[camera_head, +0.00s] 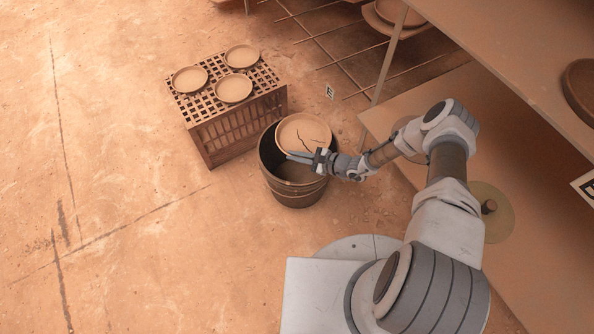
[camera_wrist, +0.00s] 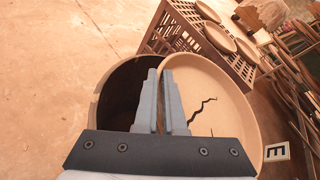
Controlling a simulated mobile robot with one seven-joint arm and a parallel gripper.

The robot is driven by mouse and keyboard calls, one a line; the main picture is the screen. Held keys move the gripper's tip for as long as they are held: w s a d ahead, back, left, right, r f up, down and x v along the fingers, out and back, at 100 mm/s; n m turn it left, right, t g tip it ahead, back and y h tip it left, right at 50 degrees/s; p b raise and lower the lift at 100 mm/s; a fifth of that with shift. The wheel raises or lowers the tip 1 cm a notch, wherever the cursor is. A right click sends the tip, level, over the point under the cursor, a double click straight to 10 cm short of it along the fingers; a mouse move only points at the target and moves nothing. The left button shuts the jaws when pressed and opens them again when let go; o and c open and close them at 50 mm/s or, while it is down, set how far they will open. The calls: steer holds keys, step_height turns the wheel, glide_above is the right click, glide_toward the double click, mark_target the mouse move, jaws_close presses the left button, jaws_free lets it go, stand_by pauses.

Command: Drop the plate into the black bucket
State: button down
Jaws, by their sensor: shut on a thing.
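The plate (camera_head: 300,130) is round and tan with dark cracks on its face. It is over the mouth of the bucket (camera_head: 296,198), tilted, near the bucket's far rim. My gripper (camera_head: 304,158) is shut on the plate's near edge, above the bucket opening. In the wrist view the cracked plate (camera_wrist: 235,100) spreads right from my fingers (camera_wrist: 163,98), and the dark inside of the bucket (camera_wrist: 122,95) shows to the left. The bucket looks dark brown to black. Whether the plate touches the rim I cannot tell.
A slatted crate (camera_head: 225,128) stands left of the bucket with three plates (camera_head: 234,88) on its lattice top. A table or shelf (camera_head: 500,50) with more dishes fills the right. The floor at left is clear.

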step_height(320, 180, down, 5)
steer(key=b, duration=0.3)
steer(key=shift+b, duration=0.35)
steer(key=c, duration=0.9)
jaws_free()
steer(key=shift+p+v, duration=2.55)
steer(key=shift+v, duration=6.15)
